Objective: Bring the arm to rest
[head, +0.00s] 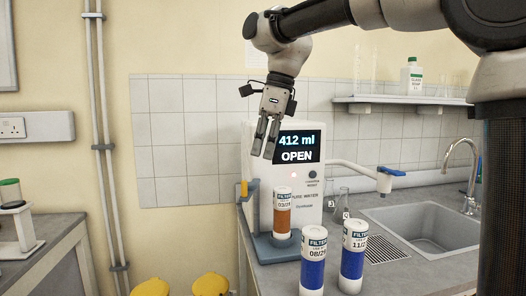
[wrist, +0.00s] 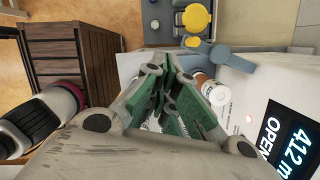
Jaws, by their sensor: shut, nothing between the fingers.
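My arm reaches in from the upper right in the head view and bends down at the wrist. My gripper (head: 263,156) hangs in the air with its fingers pointing down, in front of the upper left of the water purifier (head: 310,212). The fingers are shut with nothing held between them. In the wrist view, the gripper (wrist: 172,72) fills the middle, and the purifier's screen (wrist: 292,142) is at the lower right. The screen reads 412 ml and OPEN. A brown filter cartridge (head: 282,222) stands upright on the purifier's blue-grey base, below the gripper and apart from it.
Two blue filter cartridges (head: 313,270) (head: 352,262) stand on the counter in front. The sink (head: 425,228) and tap (head: 472,180) are at right. A shelf (head: 400,101) holds a bottle (head: 411,78). Yellow lids (head: 210,284) show low down, left of the counter.

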